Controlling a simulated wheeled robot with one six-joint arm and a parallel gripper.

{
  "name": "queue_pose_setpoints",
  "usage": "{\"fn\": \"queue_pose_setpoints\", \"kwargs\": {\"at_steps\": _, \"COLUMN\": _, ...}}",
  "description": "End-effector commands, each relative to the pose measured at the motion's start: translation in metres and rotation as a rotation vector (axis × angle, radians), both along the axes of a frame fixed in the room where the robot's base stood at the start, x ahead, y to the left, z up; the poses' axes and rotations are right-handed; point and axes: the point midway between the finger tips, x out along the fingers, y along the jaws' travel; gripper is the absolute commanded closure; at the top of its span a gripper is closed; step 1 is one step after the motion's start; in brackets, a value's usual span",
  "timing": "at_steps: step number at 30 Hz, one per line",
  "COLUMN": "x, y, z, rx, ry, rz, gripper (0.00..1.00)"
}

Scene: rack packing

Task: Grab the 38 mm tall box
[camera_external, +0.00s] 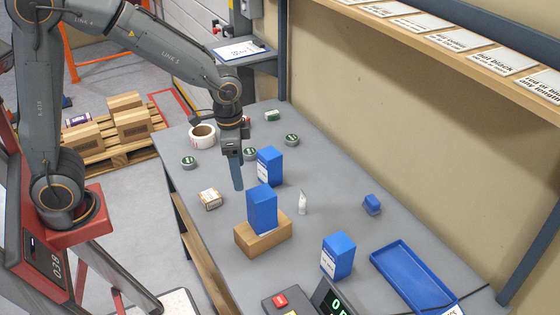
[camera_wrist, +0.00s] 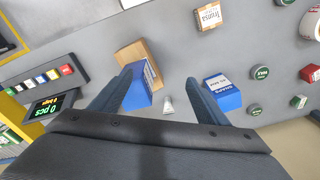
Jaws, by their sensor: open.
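Three upright blue boxes stand on the grey table: one on a brown carton (camera_external: 262,209), one behind it (camera_external: 270,166), and one nearer the scale (camera_external: 338,256). A much lower blue box (camera_external: 372,204) lies to the right. I cannot read heights, so which is 38 mm tall is unclear. My gripper (camera_external: 238,186) is open and empty, pointing down above the table, left of the rear box. In the wrist view my fingers (camera_wrist: 160,80) are apart; the carton-top box (camera_wrist: 148,82) shows beside the left finger, another blue box (camera_wrist: 224,90) beside the right.
The brown carton (camera_external: 250,240) carries one box. A white tube (camera_external: 302,202), a small carton (camera_external: 210,199), a tape roll (camera_external: 202,136) and several green-topped tins (camera_external: 189,162) stand around. A blue tray (camera_external: 412,280) and scale display (camera_external: 332,300) are at the front.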

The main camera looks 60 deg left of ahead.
Motion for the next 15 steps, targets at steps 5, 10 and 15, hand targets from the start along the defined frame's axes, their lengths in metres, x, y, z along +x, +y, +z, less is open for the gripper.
{"fn": "queue_pose_setpoints", "kwargs": {"at_steps": 5, "x": 0.060, "y": -0.059, "z": 0.000, "rx": 0.016, "ry": 0.017, "rz": -0.286, "gripper": 0.31}}
{"fn": "queue_pose_setpoints", "kwargs": {"at_steps": 10, "x": 0.112, "y": -0.134, "z": -0.003, "rx": 0.030, "ry": 0.035, "rz": -0.611, "gripper": 0.31}}
{"fn": "queue_pose_setpoints", "kwargs": {"at_steps": 15, "x": 0.136, "y": -0.186, "z": -0.008, "rx": 0.039, "ry": 0.045, "rz": -0.822, "gripper": 0.31}}
